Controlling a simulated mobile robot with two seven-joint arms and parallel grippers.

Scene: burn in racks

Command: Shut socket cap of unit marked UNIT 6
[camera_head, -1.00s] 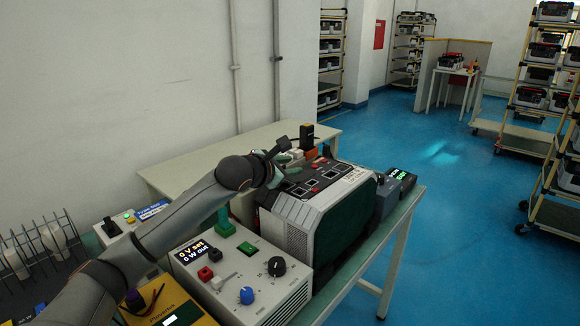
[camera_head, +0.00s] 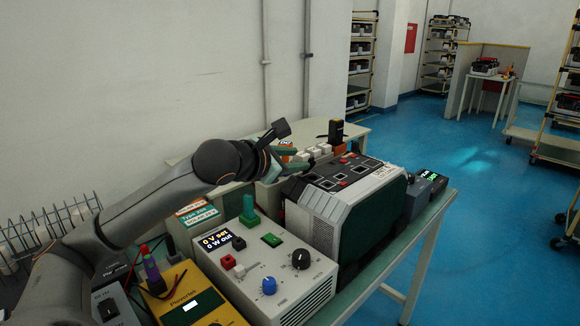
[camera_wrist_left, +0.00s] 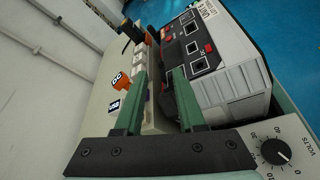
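The unit (camera_head: 325,205) is a grey and black box on the bench. Its white top label (camera_head: 384,171) is too small to read there. In the wrist view the label (camera_wrist_left: 208,11) seems to read UNIT, its number unclear. Its top panel (camera_wrist_left: 192,48) has several dark square sockets and small red parts; I cannot tell which is the socket cap or whether it stands open. My left gripper (camera_head: 292,162) is at the unit's left rear edge. In the wrist view its green fingers (camera_wrist_left: 157,98) are apart with nothing held between them. My right gripper is not in view.
A power supply (camera_head: 265,265) with knobs stands in front of the unit, and a yellow meter (camera_head: 185,300) stands left of it. White blocks (camera_wrist_left: 140,62) and an orange tag (camera_wrist_left: 120,80) lie behind the gripper. Dark devices (camera_head: 425,190) stand to the right.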

